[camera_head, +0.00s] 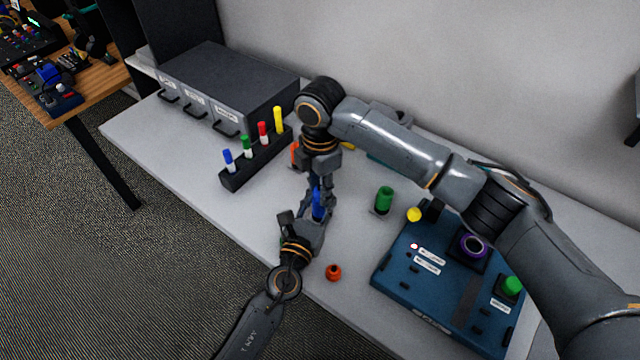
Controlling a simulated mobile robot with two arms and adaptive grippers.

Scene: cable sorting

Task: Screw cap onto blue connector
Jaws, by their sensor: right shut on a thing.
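A blue piece (318,204), which looks like the blue connector, stands out between my two grippers near the table's front edge. My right gripper (321,193) points down from above and is shut on it. My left gripper (306,218) reaches in from the front, its fingers close around the lower part of the blue piece. Whether the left fingers touch it is hidden. I cannot make out a separate cap between the grippers. A small orange-red cap (333,272) lies on the table to the front right.
A black rack (233,181) with blue, green, red and yellow pens stands left, before a grey drawer box (207,84). A green cylinder (384,199), a yellow cap (414,214) and a blue panel (398,284) with a purple ring (472,246) are right. The front-left table is clear.

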